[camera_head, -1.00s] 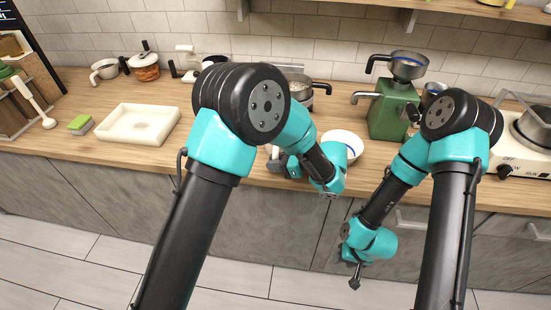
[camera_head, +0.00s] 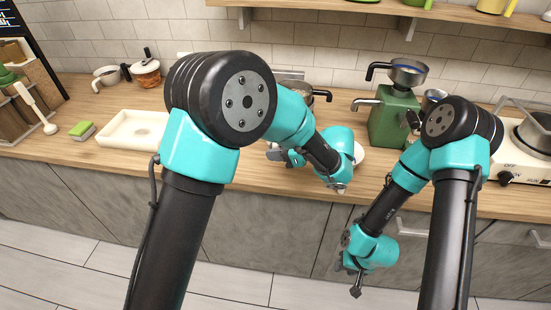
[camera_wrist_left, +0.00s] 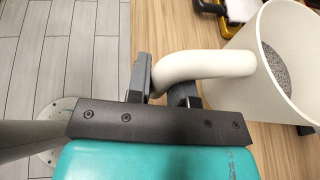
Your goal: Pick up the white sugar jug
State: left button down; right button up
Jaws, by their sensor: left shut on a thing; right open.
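The white sugar jug (camera_wrist_left: 278,90) shows large at the right of the left wrist view, with grainy grey contents inside. Its curved white handle (camera_wrist_left: 205,66) passes between the fingers of my left gripper (camera_wrist_left: 163,82), which is shut on it. In the head view my left gripper (camera_head: 284,155) is at the counter's front edge, partly hidden by my arm, and I cannot make out the jug there. My right gripper (camera_head: 354,284) hangs in front of the counter, apart from everything, open and empty.
A green grinder (camera_head: 393,118) with a metal pan (camera_head: 408,74) on top stands right of centre. A white dish (camera_head: 360,153) is partly behind my left arm. A white tray (camera_head: 112,139) and a green sponge (camera_head: 82,130) lie at left. A hob (camera_head: 522,172) is at right.

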pick_arm(q)
jog(key=shift+r, duration=5.1)
jog(key=shift+w+a+r, duration=0.1)
